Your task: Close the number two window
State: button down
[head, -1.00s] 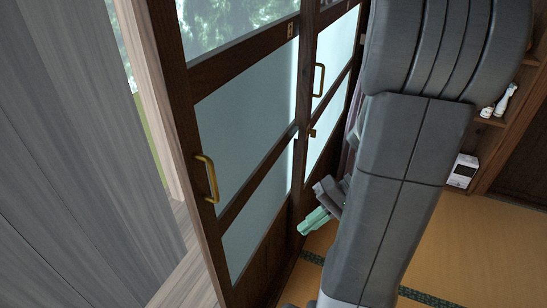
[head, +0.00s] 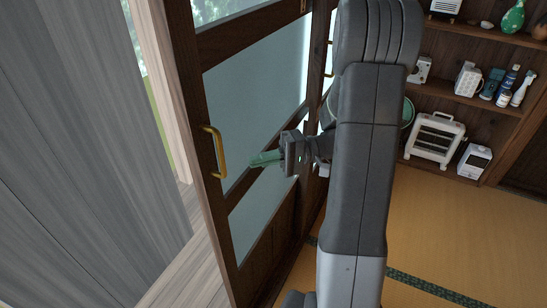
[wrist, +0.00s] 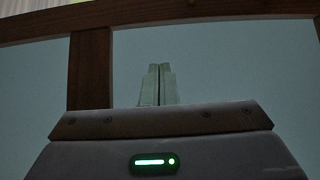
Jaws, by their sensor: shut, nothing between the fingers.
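A sliding window (head: 262,95) with a dark wood frame and frosted panes stands at left centre in the head view. A gold handle (head: 218,150) is on its left stile. An open gap shows greenery between this window and the grey wall. A small label (head: 303,6) is on a stile at the top; I cannot read its number. My gripper (head: 256,160) has pale green fingers, is shut and empty, and points left toward the handle, a short way to its right. In the wrist view, the shut fingers (wrist: 158,84) are before a frosted pane (wrist: 225,70) and wood bars.
Another window's gold handle (head: 329,50) shows beside my arm, which hides much of that window. Shelves (head: 455,95) with bottles and small appliances stand at the right. A white heater (head: 435,138) is below. The tatami floor (head: 440,230) is clear.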

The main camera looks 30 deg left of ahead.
aim_at(235, 175)
jog(key=s+a, duration=0.1)
jog(key=s, duration=0.1)
jog(key=s+a, duration=0.1)
jog(key=s, duration=0.1)
jog(key=s+a, duration=0.1)
jog(key=s, duration=0.2)
